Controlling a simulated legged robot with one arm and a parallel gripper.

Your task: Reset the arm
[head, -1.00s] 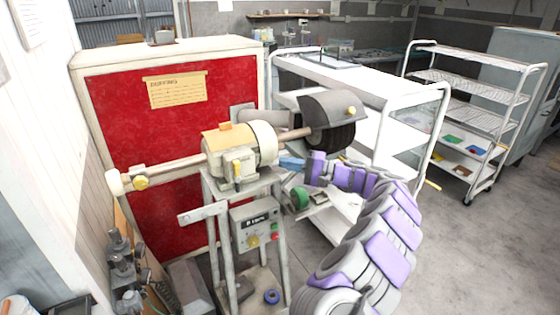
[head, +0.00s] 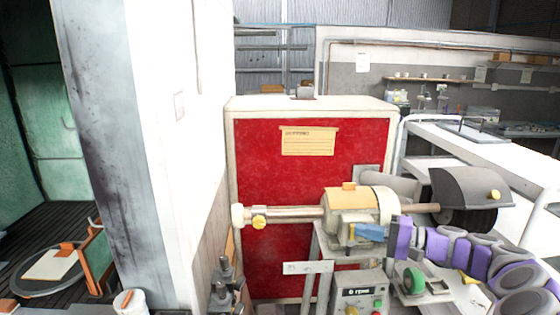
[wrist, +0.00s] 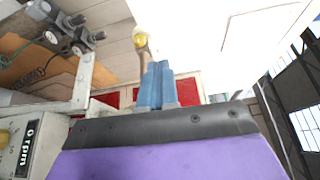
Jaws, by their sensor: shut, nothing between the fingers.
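My gripper (head: 370,232) has blue fingers and shows in front of the buffing machine's motor (head: 358,211). In the wrist view my gripper (wrist: 157,68) has its two blue fingers side by side, shut and empty. The buffing machine has a dark brush wheel under a grey hood (head: 465,186) on the right and a shaft with a yellow knob on the left. My purple and grey arm reaches in from the lower right. Whether the fingers touch the motor, I cannot tell.
A control box (head: 358,294) with buttons stands below the motor. A red-fronted cabinet (head: 290,215) is behind the machine. A white wall column (head: 180,150) stands on the left, and a white cart (head: 445,133) on the right.

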